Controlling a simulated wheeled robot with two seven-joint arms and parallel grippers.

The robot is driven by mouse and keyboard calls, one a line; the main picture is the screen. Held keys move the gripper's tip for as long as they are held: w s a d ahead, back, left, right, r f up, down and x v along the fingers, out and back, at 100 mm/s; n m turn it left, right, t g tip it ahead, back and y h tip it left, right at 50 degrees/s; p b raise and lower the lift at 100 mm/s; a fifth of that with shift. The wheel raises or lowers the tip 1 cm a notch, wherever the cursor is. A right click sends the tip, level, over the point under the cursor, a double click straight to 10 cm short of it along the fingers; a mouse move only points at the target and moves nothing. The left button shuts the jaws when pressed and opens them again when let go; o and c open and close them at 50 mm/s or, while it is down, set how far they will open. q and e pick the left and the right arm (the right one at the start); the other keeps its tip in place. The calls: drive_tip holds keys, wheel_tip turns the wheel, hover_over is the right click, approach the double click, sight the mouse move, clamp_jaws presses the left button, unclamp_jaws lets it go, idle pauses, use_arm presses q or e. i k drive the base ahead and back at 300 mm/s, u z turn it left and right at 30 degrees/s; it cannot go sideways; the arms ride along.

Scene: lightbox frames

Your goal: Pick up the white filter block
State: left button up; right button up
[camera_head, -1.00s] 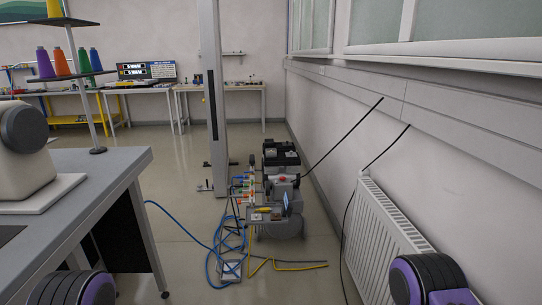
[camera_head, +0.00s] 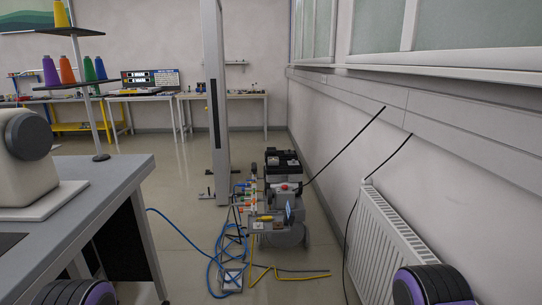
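I cannot make out a white filter block in the head view. Small parts on the nearby work surfaces and around the machine are too small to tell apart. Neither of my grippers is in view. Only dark, purple-edged parts of my own arms show at the bottom left and bottom right corners.
A grey table (camera_head: 112,186) with a white machine (camera_head: 25,165) stands close on the left. A grey and black machine (camera_head: 283,170) stands ahead, with blue hoses (camera_head: 218,262) loose on the floor. A white radiator (camera_head: 382,245) lines the right wall. Benches (camera_head: 225,97) stand at the back.

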sight(257, 226)
drive_tip(key=u, duration=0.15)
drive_tip(key=i, duration=2.5)
drive_tip(key=z, duration=0.7)
drive_tip(key=i, duration=0.65)
